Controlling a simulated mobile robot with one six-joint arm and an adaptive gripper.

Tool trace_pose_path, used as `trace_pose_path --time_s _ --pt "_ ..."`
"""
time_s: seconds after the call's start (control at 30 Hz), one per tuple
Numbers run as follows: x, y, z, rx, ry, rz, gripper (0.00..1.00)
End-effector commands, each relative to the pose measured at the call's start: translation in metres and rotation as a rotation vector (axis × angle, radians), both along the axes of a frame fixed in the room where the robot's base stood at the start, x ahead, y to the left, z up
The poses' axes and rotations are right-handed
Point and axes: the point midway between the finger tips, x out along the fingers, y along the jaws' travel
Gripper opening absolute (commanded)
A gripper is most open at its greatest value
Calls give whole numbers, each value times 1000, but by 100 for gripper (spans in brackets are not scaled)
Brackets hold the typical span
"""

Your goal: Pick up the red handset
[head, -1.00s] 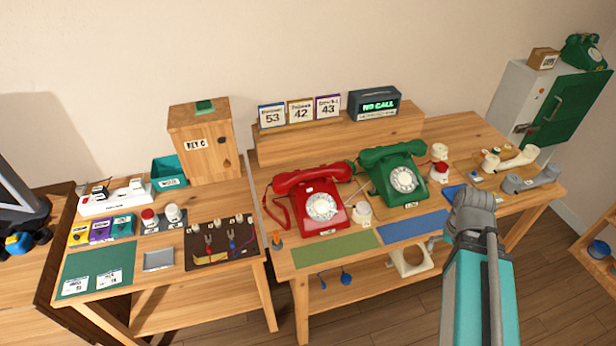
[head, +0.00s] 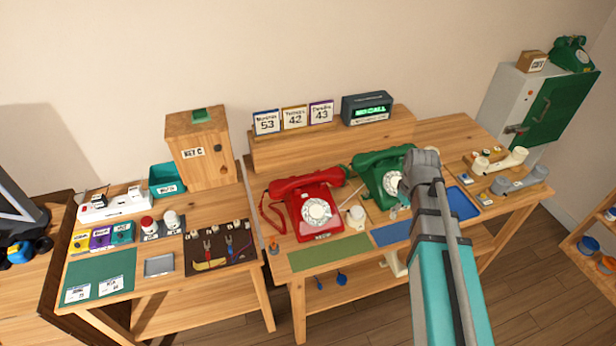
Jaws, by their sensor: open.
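The red handset (head: 306,182) lies across the top of the red dial phone (head: 318,213), on its cradle, at the middle of the work table. Its coiled red cord hangs at the phone's left side. My arm reaches up from the bottom right, and its grey joint is in front of the green dial phone (head: 378,172). My gripper cannot be made out; the arm's own links hide that area. Nothing of mine shows at the red handset.
A white cup-like piece (head: 356,217) stands between the phones. A green mat (head: 328,252) lies in front of the red phone. A ledge behind holds number cards (head: 293,115) and a "NO CALL" display (head: 367,108). The air above the red phone is clear.

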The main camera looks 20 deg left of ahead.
Motion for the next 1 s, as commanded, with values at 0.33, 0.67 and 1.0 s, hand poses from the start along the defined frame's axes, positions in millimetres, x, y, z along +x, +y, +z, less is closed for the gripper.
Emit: trace_pose_path --time_s 0.33,0.67,1.0 --pt "61 132 45 0 0 660 86" --pt "85 262 77 1 0 1250 86" --pt "84 317 87 1 0 1505 86"
